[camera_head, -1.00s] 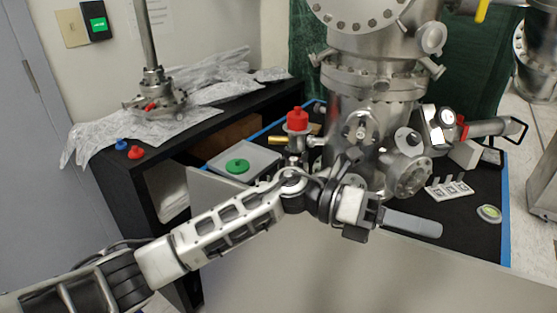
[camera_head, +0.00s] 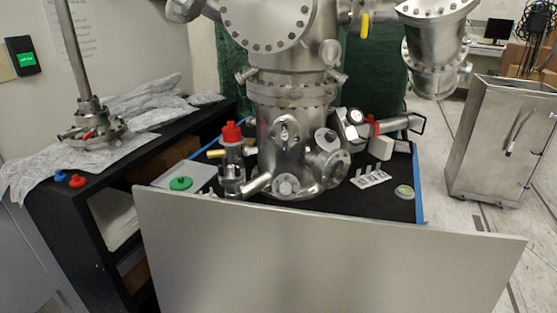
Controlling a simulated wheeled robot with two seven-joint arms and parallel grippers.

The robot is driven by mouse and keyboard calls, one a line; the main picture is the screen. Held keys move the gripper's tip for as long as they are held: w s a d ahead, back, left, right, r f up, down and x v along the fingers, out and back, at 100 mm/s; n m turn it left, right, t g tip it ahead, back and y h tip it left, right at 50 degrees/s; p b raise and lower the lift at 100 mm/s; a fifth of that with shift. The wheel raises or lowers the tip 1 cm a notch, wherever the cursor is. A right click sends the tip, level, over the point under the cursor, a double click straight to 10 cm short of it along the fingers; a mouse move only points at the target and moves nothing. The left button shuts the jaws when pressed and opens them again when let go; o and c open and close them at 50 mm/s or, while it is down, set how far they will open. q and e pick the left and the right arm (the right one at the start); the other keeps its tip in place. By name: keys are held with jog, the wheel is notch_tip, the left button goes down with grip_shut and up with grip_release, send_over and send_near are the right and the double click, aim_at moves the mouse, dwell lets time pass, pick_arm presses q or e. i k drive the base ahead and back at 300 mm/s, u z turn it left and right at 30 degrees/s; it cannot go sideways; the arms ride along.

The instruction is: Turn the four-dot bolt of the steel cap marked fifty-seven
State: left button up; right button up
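The large steel vacuum chamber (camera_head: 283,95) stands on a black table top (camera_head: 395,205). Several round steel caps with bolts sit on its lower body: one on the front (camera_head: 286,131), one low in front (camera_head: 285,186), one on the right side (camera_head: 335,165) and one above that (camera_head: 327,138). No number fifty-seven and no dot marks on bolts are readable at this size, so I cannot tell which cap is the marked one. Neither of my grippers shows.
A grey panel (camera_head: 320,250) stands upright along the table's front. A black shelf (camera_head: 95,195) is at left, a steel cabinet (camera_head: 500,140) at right.

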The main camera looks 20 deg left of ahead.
aim_at(220, 168)
jog(key=z, duration=2.1)
jog(key=k, duration=1.05)
jog(key=u, duration=1.45)
jog(key=i, duration=0.5)
jog(key=z, duration=0.05)
